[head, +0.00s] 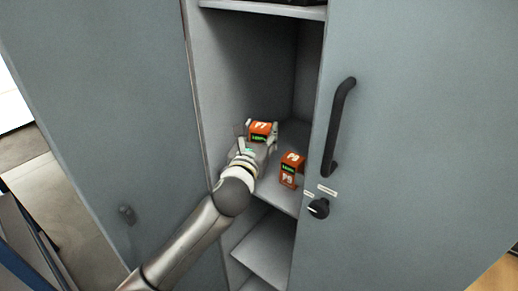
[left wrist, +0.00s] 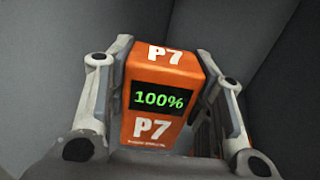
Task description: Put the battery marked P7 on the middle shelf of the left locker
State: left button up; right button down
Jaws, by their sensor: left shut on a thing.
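The orange battery marked P7 (head: 261,130) is inside the open locker, over the middle shelf (head: 288,199). In the left wrist view the P7 battery (left wrist: 160,90) shows a green 100% display and stands between both fingers. My left gripper (head: 260,133) is shut on it. I cannot tell whether its base touches the shelf; the gripper hides it. A second orange battery (head: 290,170), its label looking like P9, stands on the same shelf to the right, apart from P7. My right gripper is not in view.
A grey locker door with a black handle (head: 338,125) and a black knob (head: 318,208) is at the right. Another grey door panel (head: 110,110) is at the left. An upper shelf (head: 265,10) is above and a lower compartment (head: 265,248) is below.

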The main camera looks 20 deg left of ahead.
aim_at(258, 139)
pick_arm(q)
jog(key=f, duration=0.1)
jog(key=w+a+f, duration=0.1)
jog(key=w+f, duration=0.1)
jog(key=shift+w+a+f, duration=0.2)
jog(key=shift+a+f, duration=0.1)
jog(key=shift+w+a+f, duration=0.1)
jog(key=shift+w+f, duration=0.05)
jog(key=shift+f, duration=1.6)
jog(key=shift+f, duration=0.2)
jog(key=o, duration=1.2)
jog(key=shift+o, duration=0.2)
